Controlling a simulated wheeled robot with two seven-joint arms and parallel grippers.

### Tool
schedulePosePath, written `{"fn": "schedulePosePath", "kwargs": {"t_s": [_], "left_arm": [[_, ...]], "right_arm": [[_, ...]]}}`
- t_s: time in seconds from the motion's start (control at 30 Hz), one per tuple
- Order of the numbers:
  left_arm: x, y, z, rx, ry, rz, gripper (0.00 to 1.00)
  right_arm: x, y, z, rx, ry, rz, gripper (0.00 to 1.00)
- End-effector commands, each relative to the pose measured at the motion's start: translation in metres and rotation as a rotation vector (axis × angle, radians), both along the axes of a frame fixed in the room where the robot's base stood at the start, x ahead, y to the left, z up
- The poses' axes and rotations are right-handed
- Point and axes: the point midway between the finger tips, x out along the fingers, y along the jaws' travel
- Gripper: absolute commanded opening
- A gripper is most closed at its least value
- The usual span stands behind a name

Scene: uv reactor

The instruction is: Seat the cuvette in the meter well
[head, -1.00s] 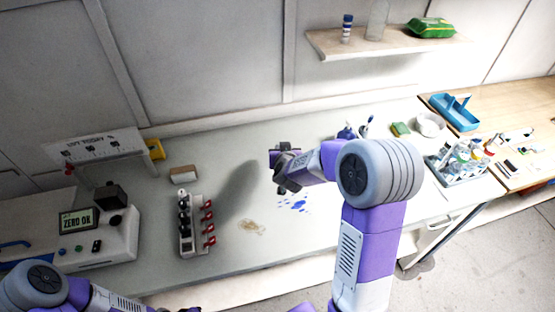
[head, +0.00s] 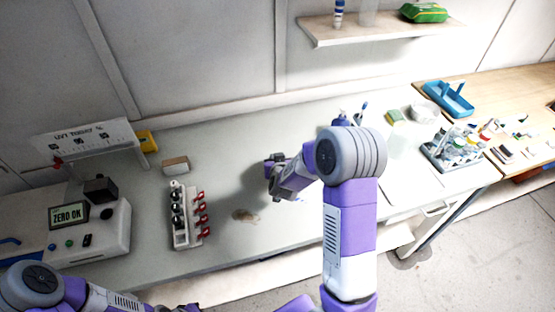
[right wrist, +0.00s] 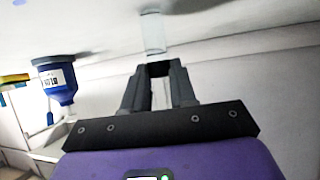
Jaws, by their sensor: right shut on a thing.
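The clear cuvette (right wrist: 153,35) shows in the right wrist view, held between the fingertips of my right gripper (right wrist: 157,70), which is shut on it. In the head view my right gripper (head: 272,168) is over the middle of the bench, well right of the meter, and the cuvette is too small to make out. The white meter (head: 110,235) stands at the left, its screen (head: 68,215) reading "ZERO OK". A dark block (head: 100,189) sits on its top; no well opening can be made out.
A rack with red knobs (head: 185,215) stands between the meter and my right gripper. A tan box (head: 175,165) and a marked panel (head: 85,140) are behind. A brown stain (head: 243,215) is on the bench. A blue bottle (right wrist: 58,85) shows in the right wrist view.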

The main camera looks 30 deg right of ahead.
Motion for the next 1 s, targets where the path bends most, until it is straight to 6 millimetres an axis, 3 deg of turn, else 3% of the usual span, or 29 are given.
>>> {"fn": "schedulePosePath", "kwargs": {"t_s": [0.13,0.17,0.3,0.7,1.0], "left_arm": [[0.000,0.000,-0.005,0.000,0.000,0.000,0.00],[0.000,0.000,-0.004,0.000,0.000,0.000,0.00],[0.000,0.000,-0.003,0.000,0.000,0.000,0.00],[0.000,0.000,0.002,0.000,0.000,0.000,0.00],[0.000,0.000,0.007,0.000,0.000,0.000,0.00]], "right_arm": [[0.000,0.000,-0.005,0.000,0.000,0.000,0.00],[0.000,0.000,-0.004,0.000,0.001,0.000,0.31],[0.000,0.000,-0.003,0.000,0.001,-0.001,0.52],[-0.001,0.000,0.003,0.000,0.000,0.000,0.52],[-0.050,0.023,0.032,0.001,0.000,0.002,0.52]]}}
